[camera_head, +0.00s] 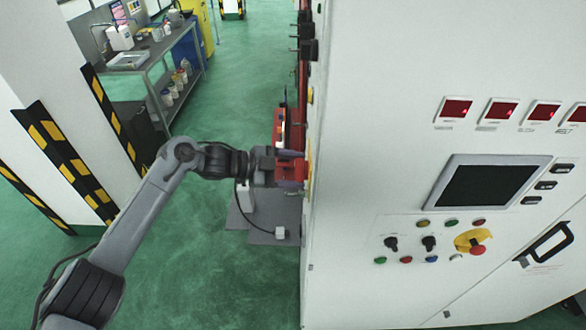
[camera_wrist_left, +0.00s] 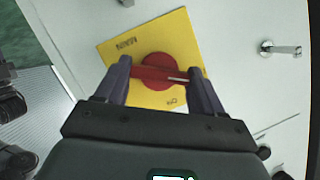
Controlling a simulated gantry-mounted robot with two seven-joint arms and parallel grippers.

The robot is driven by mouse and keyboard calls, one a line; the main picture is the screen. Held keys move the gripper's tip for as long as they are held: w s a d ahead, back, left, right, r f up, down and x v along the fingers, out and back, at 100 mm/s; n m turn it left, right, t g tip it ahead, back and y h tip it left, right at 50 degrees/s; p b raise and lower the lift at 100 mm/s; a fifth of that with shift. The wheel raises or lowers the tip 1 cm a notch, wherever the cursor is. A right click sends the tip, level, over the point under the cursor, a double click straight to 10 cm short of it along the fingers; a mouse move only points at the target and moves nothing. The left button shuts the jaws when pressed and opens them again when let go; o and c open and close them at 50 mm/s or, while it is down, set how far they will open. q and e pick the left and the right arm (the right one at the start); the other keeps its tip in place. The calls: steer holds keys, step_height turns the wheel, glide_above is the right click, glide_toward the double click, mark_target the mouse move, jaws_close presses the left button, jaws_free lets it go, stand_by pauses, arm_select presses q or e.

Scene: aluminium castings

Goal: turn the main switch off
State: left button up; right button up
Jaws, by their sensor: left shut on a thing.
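The main switch is a round red rotary knob with a red bar handle (camera_wrist_left: 160,72) on a yellow plate (camera_wrist_left: 118,48), fixed to the side of the white cabinet. In the left wrist view the bar lies nearly level across the picture, with a white line toward its right end. The plate looks tilted, and its small dark lettering is too small to read surely. My left gripper (camera_head: 290,169) is shut on the bar, one finger at each end. In the head view the gripper hides much of the switch, and only part of the yellow plate (camera_head: 310,165) shows.
The white cabinet (camera_head: 380,130) fills the right side, with a dark screen (camera_head: 488,184), red displays, buttons and a red knob on yellow (camera_head: 474,243) on its front. A striped white pillar (camera_head: 45,75) and a workbench (camera_head: 165,55) stand left.

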stand_by(0.5)
arm_select(q)
steer(key=o, duration=1)
steer(key=shift+o, duration=0.2)
steer(key=shift+a, duration=0.1)
steer(key=b+v, duration=0.3)
steer(key=v, duration=0.7)
steer(key=shift+a+r, duration=0.2)
steer(key=shift+a, duration=0.1)
